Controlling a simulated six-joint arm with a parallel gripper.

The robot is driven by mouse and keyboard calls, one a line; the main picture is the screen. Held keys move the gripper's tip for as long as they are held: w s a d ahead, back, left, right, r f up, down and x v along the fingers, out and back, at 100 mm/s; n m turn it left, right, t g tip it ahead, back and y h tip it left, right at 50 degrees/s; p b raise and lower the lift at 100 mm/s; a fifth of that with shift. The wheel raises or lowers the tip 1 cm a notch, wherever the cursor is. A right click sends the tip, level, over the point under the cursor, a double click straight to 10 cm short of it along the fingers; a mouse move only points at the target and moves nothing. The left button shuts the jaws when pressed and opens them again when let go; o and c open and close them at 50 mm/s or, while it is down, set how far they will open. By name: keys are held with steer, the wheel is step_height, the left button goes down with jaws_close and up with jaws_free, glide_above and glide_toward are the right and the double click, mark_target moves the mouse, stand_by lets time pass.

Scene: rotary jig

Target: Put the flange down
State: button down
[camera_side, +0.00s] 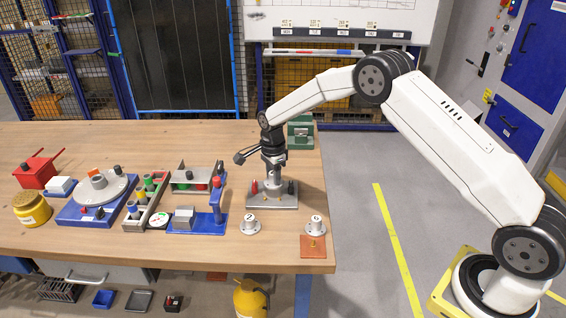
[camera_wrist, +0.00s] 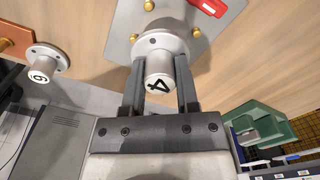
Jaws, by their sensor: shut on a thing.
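A grey flange with a round disk and a hub marked 4 (camera_wrist: 160,72) is between the fingers of my gripper (camera_wrist: 160,92) in the wrist view. My gripper is shut on its hub. In the side view my gripper (camera_side: 273,160) points down over a grey metal plate (camera_side: 285,203) near the table's right end. The plate (camera_wrist: 205,42) also shows beyond the flange in the wrist view, with brass pins around the disk. I cannot tell whether the disk touches the plate.
A red part (camera_side: 255,187) and a black part (camera_side: 290,187) stand on the plate. A flange marked 2 (camera_side: 250,225) and another numbered flange (camera_side: 315,226) stand in front, the latter by an orange pad (camera_side: 305,251). A green block (camera_side: 300,130) stands behind. Several fixtures fill the left.

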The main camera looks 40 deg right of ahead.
mark_target(272, 184)
steer(key=shift+f, duration=0.1)
steer(key=shift+w+f, duration=0.25)
steer(key=shift+f, duration=1.5)
steer(key=shift+f, duration=0.15)
steer(key=shift+c, duration=1.8)
jaws_free()
step_height(272, 184, up, 12)
steer(key=shift+r, duration=0.15)
steer(key=shift+s, duration=0.1)
